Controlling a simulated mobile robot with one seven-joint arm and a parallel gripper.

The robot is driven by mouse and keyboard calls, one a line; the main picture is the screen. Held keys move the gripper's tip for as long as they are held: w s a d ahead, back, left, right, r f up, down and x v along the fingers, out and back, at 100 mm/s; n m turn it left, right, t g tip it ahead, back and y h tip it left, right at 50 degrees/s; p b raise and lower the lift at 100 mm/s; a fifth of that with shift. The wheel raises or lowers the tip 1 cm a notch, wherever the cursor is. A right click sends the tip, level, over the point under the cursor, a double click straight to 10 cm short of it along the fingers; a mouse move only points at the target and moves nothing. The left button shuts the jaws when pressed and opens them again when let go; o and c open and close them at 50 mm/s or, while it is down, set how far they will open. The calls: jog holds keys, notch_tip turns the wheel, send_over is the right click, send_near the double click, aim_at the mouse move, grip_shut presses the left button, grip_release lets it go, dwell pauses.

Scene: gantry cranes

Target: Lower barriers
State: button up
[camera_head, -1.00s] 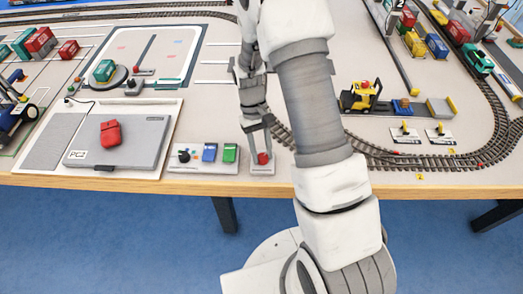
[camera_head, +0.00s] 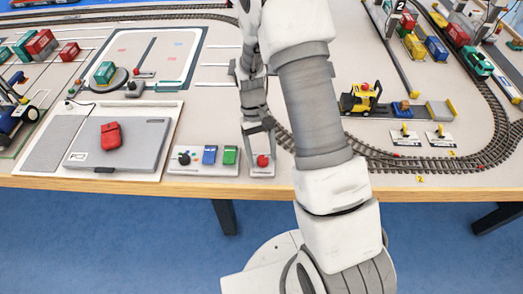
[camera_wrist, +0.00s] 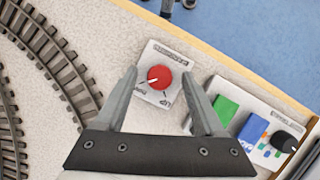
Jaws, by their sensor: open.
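A red round knob (camera_head: 263,160) sits on a small pale plate (camera_head: 262,172) near the table's front edge. In the wrist view the knob (camera_wrist: 159,77) has a white pointer line aimed toward the lower left. The plate (camera_wrist: 160,52) carries small print, including what looks like "UP" at the lower right of the knob. My gripper (camera_head: 259,143) is open above the knob. In the wrist view its fingers (camera_wrist: 158,80) are on either side of the knob, with gaps showing. No barrier can be made out clearly.
A control panel (camera_head: 204,170) with blue and green switches and a black knob stands just left of the plate. A grey flat box (camera_head: 118,145) bears a red item. Rail track (camera_head: 395,162) and a yellow vehicle (camera_head: 360,98) lie to the right.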

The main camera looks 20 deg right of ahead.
jog(key=p+v, duration=0.2)
jog(key=v, duration=1.5)
jog(key=shift+r, duration=0.25)
jog(key=s+r+t+p, duration=0.1)
jog(key=s+r+t, duration=0.1)
jog(key=s+r, duration=0.35)
jog(key=s+r+t, duration=0.3)
jog(key=r, duration=0.6)
jog(key=s+r+t+p, duration=0.1)
jog(key=s+r+t, duration=0.1)
jog(key=s, duration=0.4)
jog(key=s+r+m+t, duration=0.1)
jog(key=s+r+t, duration=0.1)
jog(key=s, duration=0.5)
jog(key=shift+d+r+t+p, duration=0.3)
jog(key=shift+r+t+p, duration=0.1)
jog(key=shift+t, duration=0.2)
jog(key=shift+a, duration=0.15)
